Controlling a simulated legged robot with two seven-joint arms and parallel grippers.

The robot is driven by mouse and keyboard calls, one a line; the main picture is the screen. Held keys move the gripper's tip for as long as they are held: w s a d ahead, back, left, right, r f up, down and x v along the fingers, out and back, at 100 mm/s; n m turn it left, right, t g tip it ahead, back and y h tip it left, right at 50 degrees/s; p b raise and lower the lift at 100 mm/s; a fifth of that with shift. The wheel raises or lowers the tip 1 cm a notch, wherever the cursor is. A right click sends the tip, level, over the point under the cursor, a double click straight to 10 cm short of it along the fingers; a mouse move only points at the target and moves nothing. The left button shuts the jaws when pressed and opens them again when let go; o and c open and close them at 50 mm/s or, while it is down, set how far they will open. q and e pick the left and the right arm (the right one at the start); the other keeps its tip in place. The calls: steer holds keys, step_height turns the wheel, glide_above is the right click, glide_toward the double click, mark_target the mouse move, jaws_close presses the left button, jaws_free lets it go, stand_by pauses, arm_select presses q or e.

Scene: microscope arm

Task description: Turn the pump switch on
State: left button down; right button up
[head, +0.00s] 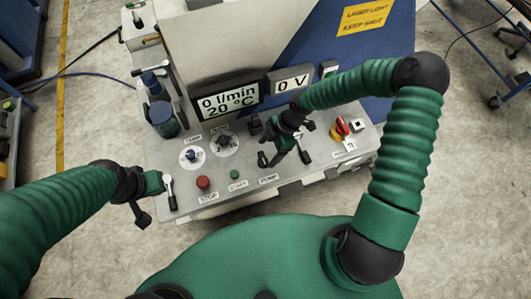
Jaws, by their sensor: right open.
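A small label (268,179) that seems to read PUMP sits at the front edge of the grey control panel (330,155). I cannot make out the pump switch itself; my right gripper (284,158) covers the panel just behind that label. This gripper is open, pointing down, with its fingers spread to either side. I cannot tell if it touches anything. The flow display (230,100) reads 0 l/min and 20 °C. My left gripper (156,206) is open and empty at the panel's front left corner.
A red button (203,182), a green button (235,174), a blue knob (191,155) and a dark knob (224,141) stand left of my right gripper. A red and yellow switch (342,126) is to its right. A blue-capped container (162,117) stands at the back left.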

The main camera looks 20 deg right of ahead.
mark_target(264, 157)
steer(key=shift+s+a+f, duration=0.15)
steer(key=shift+a+f, duration=0.9)
steer(key=shift+f, duration=0.1)
steer(key=shift+s+a+f, duration=0.2)
steer(key=shift+f, duration=0.15)
steer(key=shift+d, duration=0.4)
steer(key=shift+w+d+f, duration=0.15)
steer(key=shift+d, duration=0.15)
steer(key=c, duration=0.4)
steer(key=shift+c, duration=1.4)
arm_select(q)
steer(key=shift+s+a+r, duration=0.15)
steer(key=shift+s+r, duration=0.1)
steer(key=shift+r, duration=0.15)
arm_select(e)
steer(key=shift+a, duration=0.3)
steer(key=c, duration=0.7)
